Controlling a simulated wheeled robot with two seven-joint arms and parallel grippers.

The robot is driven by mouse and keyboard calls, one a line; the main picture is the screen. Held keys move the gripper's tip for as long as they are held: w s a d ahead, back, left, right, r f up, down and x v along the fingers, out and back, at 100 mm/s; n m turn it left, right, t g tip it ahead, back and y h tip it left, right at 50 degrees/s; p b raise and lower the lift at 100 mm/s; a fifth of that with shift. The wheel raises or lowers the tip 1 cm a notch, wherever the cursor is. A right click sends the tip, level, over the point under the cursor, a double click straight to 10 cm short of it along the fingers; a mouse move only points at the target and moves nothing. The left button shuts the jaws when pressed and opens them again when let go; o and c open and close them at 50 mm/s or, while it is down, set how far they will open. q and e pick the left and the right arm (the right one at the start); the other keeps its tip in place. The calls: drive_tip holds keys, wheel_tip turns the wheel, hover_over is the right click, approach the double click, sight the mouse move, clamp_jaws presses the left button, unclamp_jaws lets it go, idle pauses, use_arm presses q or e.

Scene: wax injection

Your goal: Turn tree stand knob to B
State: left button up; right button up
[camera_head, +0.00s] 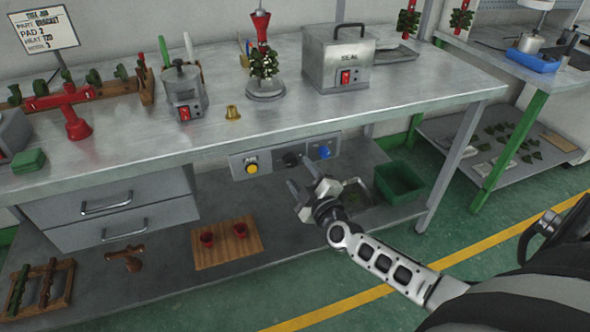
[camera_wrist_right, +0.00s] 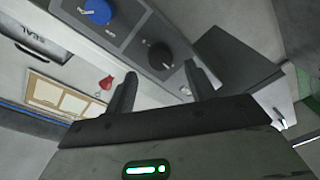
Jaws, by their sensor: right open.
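The control panel (camera_head: 271,163) on the bench's front edge carries a yellow button (camera_head: 251,168), a black knob (camera_head: 292,159) and a blue knob (camera_head: 325,152). No label naming the tree stand knob is readable. My right gripper (camera_head: 302,177) is open and empty, just below and in front of the black knob. In the right wrist view the black knob (camera_wrist_right: 160,54) shows between the two fingertips (camera_wrist_right: 160,73), apparently apart from them. Its pointer setting is too small to tell. The blue knob (camera_wrist_right: 97,11) lies to its upper left. My left gripper is out of view.
A green bin (camera_head: 400,182) sits on the lower shelf, right of my gripper. Drawers (camera_head: 110,205) are at left.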

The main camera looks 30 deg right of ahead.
sight(292, 163)
drive_tip(key=w, duration=0.2)
drive_tip(key=shift+w+d+b, duration=0.15)
drive_tip(key=shift+w+b, duration=0.2)
drive_tip(key=shift+w, duration=0.05)
drive_tip(key=shift+w+d, duration=0.1)
drive_tip(key=shift+w, duration=0.5)
drive_tip(key=c, duration=1)
